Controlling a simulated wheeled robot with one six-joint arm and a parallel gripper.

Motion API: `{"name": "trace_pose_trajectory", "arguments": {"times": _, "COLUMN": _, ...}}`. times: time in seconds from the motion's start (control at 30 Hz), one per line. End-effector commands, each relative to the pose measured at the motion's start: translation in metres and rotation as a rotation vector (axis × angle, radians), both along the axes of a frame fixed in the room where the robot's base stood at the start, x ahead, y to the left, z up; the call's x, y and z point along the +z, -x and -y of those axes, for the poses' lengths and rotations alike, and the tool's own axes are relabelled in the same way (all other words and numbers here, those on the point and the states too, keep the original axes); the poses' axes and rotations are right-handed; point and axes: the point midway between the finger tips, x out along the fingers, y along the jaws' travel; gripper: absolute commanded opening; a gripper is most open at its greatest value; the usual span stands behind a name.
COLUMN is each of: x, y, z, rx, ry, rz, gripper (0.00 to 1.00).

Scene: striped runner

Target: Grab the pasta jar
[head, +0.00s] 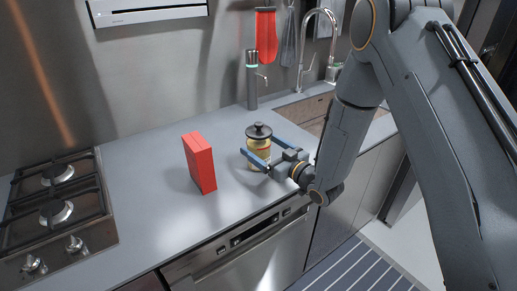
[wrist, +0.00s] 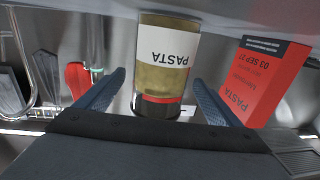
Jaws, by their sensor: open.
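The pasta jar (head: 258,149) stands upright on the grey counter, with a dark knobbed lid and yellowish contents. In the wrist view the jar (wrist: 166,75) appears upside down, with a white label reading PASTA. My gripper (head: 257,157) is open at the jar, with its blue fingers reaching toward the jar's sides. In the wrist view the fingers (wrist: 158,92) show on the left and right of the jar, with gaps visible. The far side of the jar is hidden.
A red box (head: 199,163) stands left of the jar; its label in the wrist view (wrist: 255,80) also reads PASTA. A gas hob (head: 60,205) is at the left. A dark cylindrical dispenser (head: 252,80) and the sink tap (head: 318,45) are behind. The front counter is clear.

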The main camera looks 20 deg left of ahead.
Motion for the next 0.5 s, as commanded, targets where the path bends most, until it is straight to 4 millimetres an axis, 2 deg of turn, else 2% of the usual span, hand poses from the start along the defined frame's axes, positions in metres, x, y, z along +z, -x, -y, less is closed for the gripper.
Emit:
{"name": "trace_pose_trajectory", "arguments": {"times": 0.13, "x": -0.0005, "y": 0.0000, "z": 0.0001, "rx": 0.000, "ry": 0.000, "rz": 0.000, "gripper": 0.86}}
{"name": "trace_pose_trajectory", "arguments": {"times": 0.5, "x": -0.0004, "y": 0.0001, "z": 0.0003, "rx": 0.000, "ry": 0.000, "rz": 0.000, "gripper": 0.23}}
